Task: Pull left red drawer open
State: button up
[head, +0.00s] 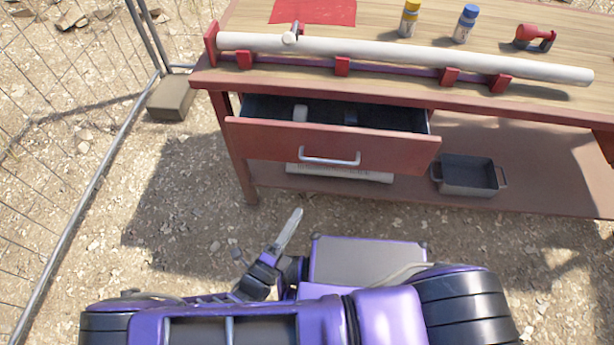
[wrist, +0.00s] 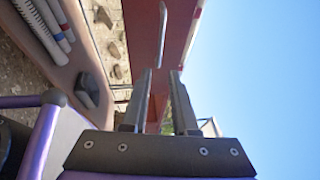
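The left red drawer (head: 270,140) is under the workbench top and stands pulled out partway; its dark inside shows, with a small light object in it. Its silver bar handle (head: 330,159) is on the front. My gripper (head: 294,217) is in front of and below the drawer, apart from the handle. In the wrist view my gripper (wrist: 161,75) is open, with an empty gap between the fingers. The handle (wrist: 162,32) shows beyond the fingertips in that view, against the red drawer front (wrist: 144,45).
A long white pipe (head: 400,58) lies in red holders on the bench top (head: 230,78). Two bottles and a red tool (head: 535,36) stand behind it. A grey tray (head: 468,177) sits on the lower shelf (head: 545,165). A wire fence (head: 75,180) runs along the left. Gravel ground in front is clear.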

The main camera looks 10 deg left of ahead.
aim_at(330, 162)
jog(key=x, duration=1.8)
jog(key=shift+d, duration=0.1)
jog(key=shift+c, duration=0.3)
grip_shut()
dwell(0.6)
